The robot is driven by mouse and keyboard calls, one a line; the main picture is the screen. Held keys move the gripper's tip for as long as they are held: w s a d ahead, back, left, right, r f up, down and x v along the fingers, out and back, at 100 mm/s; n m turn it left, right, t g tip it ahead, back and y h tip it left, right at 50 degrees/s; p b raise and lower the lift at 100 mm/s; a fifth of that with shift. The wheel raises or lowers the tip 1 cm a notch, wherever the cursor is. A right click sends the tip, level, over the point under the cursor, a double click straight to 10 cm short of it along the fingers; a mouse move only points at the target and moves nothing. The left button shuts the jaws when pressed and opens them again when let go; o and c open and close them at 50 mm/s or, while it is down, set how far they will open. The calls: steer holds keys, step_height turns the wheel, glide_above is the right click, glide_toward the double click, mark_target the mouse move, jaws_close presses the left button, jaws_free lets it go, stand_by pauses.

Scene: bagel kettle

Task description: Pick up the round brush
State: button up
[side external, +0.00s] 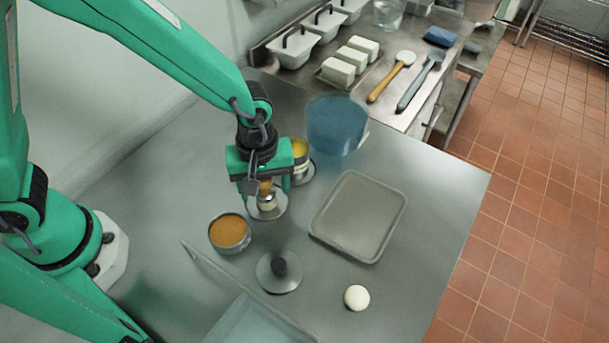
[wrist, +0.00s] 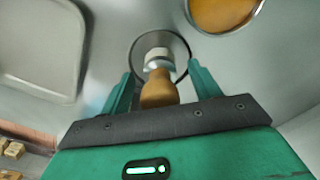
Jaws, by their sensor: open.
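The round brush has a wooden handle (wrist: 158,90) and a pale ferrule (wrist: 157,57). It stands over a round grey disc (wrist: 176,46) in the wrist view. In the side external view the brush (side external: 267,201) is partly hidden by my gripper (side external: 264,192), which is above it. In the wrist view my gripper (wrist: 160,72) is open, with one green finger on each side of the brush and visible gaps between. The brush's bristles are hidden.
An orange-filled tin (side external: 229,232) is close at left, a yellow-topped can (side external: 300,150) just behind. A blue bucket (side external: 336,125), an empty grey tray (side external: 388,235), a knobbed lid (side external: 268,284) and a white puck (side external: 356,297) surround it. The table's right side is clear.

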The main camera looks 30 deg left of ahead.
stand_by(0.4)
steer(key=c, duration=1.1)
steer(key=shift+r, duration=0.15)
steer(key=shift+r, duration=0.75)
step_height(320, 180, up, 2)
steer(key=shift+r, duration=0.15)
steer(key=s+d+r, duration=0.1)
steer(key=s+r, duration=0.1)
steer(key=s, duration=0.1)
steer(key=s+d+r, duration=0.2)
steer(key=s, duration=0.2)
steer(key=s+d+r, duration=0.2)
steer(key=s+r, duration=0.1)
steer(key=shift+s, duration=0.3)
